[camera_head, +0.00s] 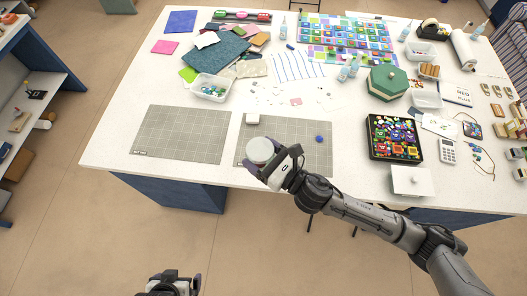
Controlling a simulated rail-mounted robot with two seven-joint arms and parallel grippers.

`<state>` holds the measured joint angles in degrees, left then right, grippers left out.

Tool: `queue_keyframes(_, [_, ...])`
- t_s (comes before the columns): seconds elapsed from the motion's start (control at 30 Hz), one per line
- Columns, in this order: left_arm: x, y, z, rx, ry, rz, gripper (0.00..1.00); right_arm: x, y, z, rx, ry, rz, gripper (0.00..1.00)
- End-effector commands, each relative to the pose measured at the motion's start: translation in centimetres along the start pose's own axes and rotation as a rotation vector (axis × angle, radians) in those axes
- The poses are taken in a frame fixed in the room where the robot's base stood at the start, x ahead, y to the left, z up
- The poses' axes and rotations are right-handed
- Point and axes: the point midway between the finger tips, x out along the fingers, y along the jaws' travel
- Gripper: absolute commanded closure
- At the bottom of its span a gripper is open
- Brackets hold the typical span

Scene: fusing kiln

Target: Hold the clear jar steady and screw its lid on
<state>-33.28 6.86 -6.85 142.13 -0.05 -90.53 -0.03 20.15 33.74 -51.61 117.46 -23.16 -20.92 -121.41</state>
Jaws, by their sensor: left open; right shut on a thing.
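My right gripper (270,164) is shut on a round, pale grey-white thing (260,150) that looks like the clear jar seen from above. It is at the front edge of the right grey cutting mat; I cannot tell whether it touches the mat. A small blue round piece (319,139) lies on the same mat to the right, apart from the gripper; I cannot tell whether it is the lid. My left gripper (174,277) is open and low at the bottom edge of the view, away from the table, and partly cut off.
The left grey mat (187,133) is bare. A small white block (252,118) stands at the right mat's back edge. A black tray (371,151) of coloured pieces and a white lidded box (411,181) stand right. A clear tub (210,87) and glass sheets lie behind.

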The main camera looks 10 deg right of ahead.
Motion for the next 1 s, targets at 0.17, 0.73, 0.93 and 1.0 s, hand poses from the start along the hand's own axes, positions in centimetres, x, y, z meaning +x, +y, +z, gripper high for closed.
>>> queue_keyframes(0.17, [2.3, 0.1, 0.7, 0.000, 0.000, 0.000, 0.00, 0.1, -0.1, -2.2, 0.000, 0.000, 0.000, 0.92])
queue_keyframes(0.73, [15.9, 0.6, 5.1, 0.000, 0.000, 0.001, 0.00, 0.1, -4.4, -14.2, -0.001, -0.001, -0.064, 0.92])
queue_keyframes(0.93, [20.6, 0.8, 6.6, 0.000, 0.000, 0.001, 0.00, 0.0, -7.7, -18.0, -0.002, 0.000, -0.120, 0.92])
queue_keyframes(1.0, [22.3, 0.8, 7.1, 0.000, 0.000, 0.001, 0.00, -0.1, -9.0, -19.2, -0.001, -0.001, -0.144, 0.92])
